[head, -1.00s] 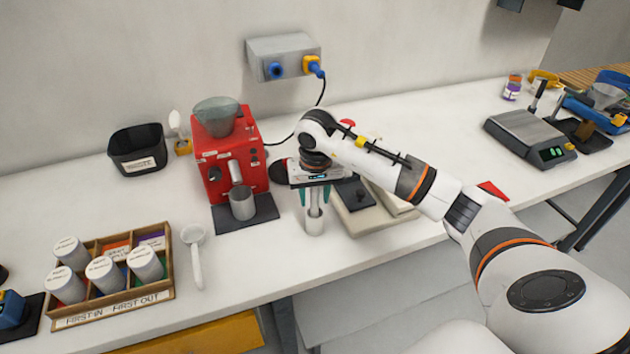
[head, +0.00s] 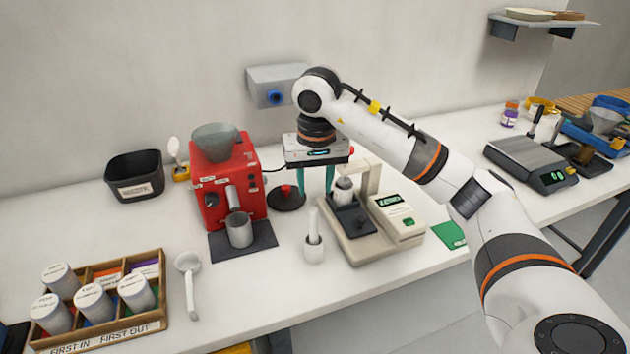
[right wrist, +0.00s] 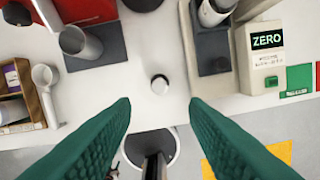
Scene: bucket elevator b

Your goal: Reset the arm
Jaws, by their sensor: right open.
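My right gripper (head: 316,186) is open and empty, pointing down above the worktop. Its teal fingers are spread apart in the right wrist view (right wrist: 158,104). My left gripper is not in view.
A red machine (head: 230,180) with a metal cup (head: 239,231) stands left. A beige instrument (head: 397,221) holding a white vial (head: 343,190) stands right. A wooden tray (head: 160,285) of several canisters and a white scoop (head: 189,290) lie front left. A grey wall box (head: 285,78) is behind.

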